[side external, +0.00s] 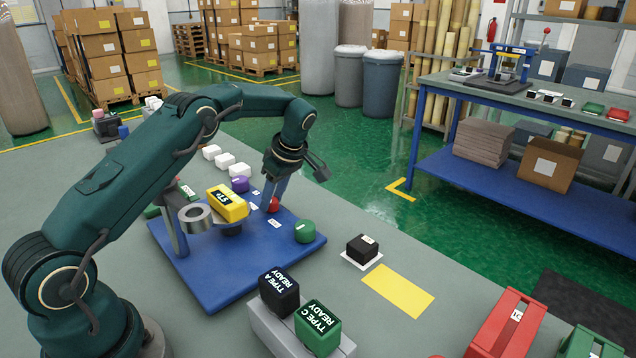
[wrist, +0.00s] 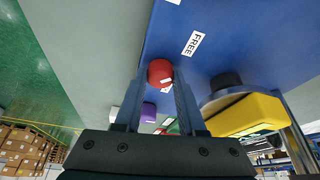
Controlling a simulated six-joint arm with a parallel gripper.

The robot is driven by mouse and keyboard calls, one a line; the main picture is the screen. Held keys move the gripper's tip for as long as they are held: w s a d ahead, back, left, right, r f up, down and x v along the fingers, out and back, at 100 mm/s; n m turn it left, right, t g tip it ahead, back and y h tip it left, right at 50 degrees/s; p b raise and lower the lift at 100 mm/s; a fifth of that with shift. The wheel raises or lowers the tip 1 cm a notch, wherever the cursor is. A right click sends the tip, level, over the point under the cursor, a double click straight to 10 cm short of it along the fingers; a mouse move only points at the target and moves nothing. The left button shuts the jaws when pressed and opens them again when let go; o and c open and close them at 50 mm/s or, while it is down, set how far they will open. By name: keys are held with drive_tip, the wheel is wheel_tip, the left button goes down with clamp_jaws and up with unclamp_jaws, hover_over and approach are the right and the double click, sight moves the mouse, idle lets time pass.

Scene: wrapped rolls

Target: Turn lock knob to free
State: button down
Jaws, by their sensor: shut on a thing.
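The red lock knob (side external: 273,204) stands on the blue board (side external: 205,280). My gripper (side external: 272,200) points down at it, with the fingers closed on the knob. In the wrist view the red knob (wrist: 160,72) sits between the two fingertips (wrist: 160,84), and a small white mark shows on its lower side. A white label reading FREE (wrist: 193,43) lies on the board, up and right of the knob. Other small white labels (side external: 275,223) lie around the knob in the side view. The fingers hide part of the knob.
A purple knob (side external: 240,185) and a green knob (side external: 305,231) are on the board. Boxes marked TYPE A (side external: 279,293) and TYPE C (side external: 318,326) stand in front.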

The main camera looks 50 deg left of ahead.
sight(281, 214)
drive_tip(key=shift+d, duration=0.1)
drive_tip(key=c, duration=0.5)
unclamp_jaws()
drive_tip(key=shift+v, duration=2.6)
